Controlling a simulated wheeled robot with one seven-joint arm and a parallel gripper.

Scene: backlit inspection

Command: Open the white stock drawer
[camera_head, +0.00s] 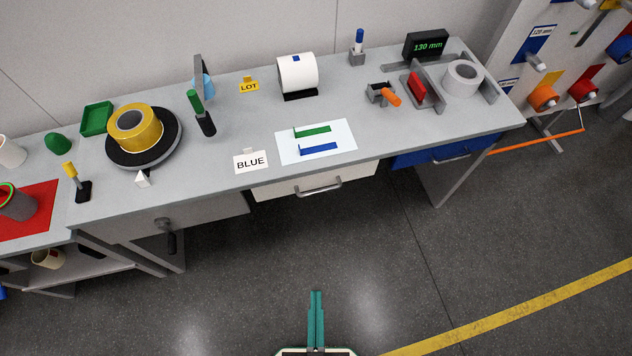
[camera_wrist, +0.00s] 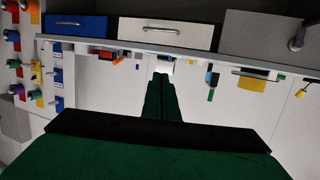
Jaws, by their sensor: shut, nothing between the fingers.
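The white stock drawer (camera_head: 320,183) is under the middle of the grey bench, with a pale metal bar handle (camera_head: 318,188) on its front. Its front looks about in line with the bench edge, though I cannot tell exactly how far it is in. In the wrist view, which looks upside down, the white drawer (camera_wrist: 190,32) and its handle (camera_wrist: 163,29) show above the fingers. My gripper (camera_head: 315,293) has teal fingers held together with nothing between them. It is over the floor in front of the bench, well apart from the drawer; it also shows in the wrist view (camera_wrist: 161,76).
A BLUE card (camera_head: 251,162) and a pale sheet (camera_head: 341,146) with green and blue strips lie above. Floor (camera_head: 250,270) before the bench is clear.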

